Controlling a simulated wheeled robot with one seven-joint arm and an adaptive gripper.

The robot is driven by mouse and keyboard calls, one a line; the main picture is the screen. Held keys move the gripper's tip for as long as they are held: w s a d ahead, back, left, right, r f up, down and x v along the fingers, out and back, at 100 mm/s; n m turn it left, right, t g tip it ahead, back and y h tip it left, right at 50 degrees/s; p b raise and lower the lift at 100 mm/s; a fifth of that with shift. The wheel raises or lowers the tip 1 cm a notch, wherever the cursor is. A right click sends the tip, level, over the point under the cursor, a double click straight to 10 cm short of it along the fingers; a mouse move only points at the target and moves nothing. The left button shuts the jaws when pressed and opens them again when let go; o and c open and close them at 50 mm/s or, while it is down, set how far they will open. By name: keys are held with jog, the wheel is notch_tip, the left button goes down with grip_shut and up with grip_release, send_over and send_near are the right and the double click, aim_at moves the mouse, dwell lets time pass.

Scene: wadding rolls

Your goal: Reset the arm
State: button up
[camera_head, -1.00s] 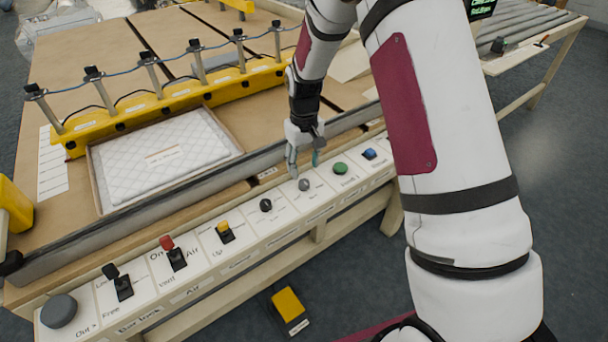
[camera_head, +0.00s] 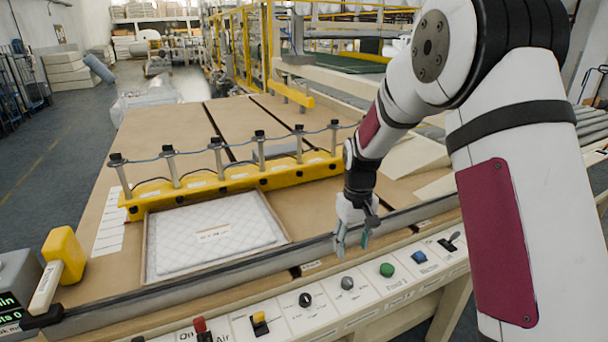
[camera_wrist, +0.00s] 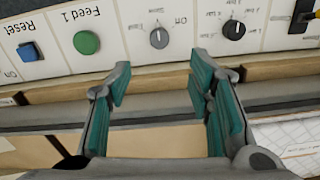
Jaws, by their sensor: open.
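My gripper (camera_head: 352,240) hangs fingers-down over the grey rail at the table's front edge, behind the control panel (camera_head: 320,320). Its teal-padded fingers are apart with nothing between them, as the wrist view shows (camera_wrist: 165,95). In the wrist view the fingertips point toward the panel, below a grey knob (camera_wrist: 159,38) and a black knob (camera_wrist: 234,30). The green button (camera_wrist: 87,42) and blue button (camera_wrist: 28,52) lie to their left. In the head view my arm rises from the gripper to the upper right.
A white quilted pad (camera_head: 215,232) lies in a shallow tray left of my gripper. A yellow bar (camera_head: 240,178) with several upright posts stands behind it. Open table surface (camera_head: 160,130) lies behind the bar.

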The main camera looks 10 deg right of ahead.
jog(key=s+r+t, duration=0.1)
jog(key=s+r, duration=0.6)
jog(key=r, duration=0.4)
jog(key=s+r+m+t, duration=0.1)
jog(key=s+r, duration=0.3)
jog(key=s, duration=0.8)
jog(key=s+r+m+t, duration=0.1)
jog(key=s+r, duration=0.4)
jog(key=s, duration=0.8)
jog(key=shift+d+r+t, duration=0.2)
jog(key=shift+t, duration=0.5)
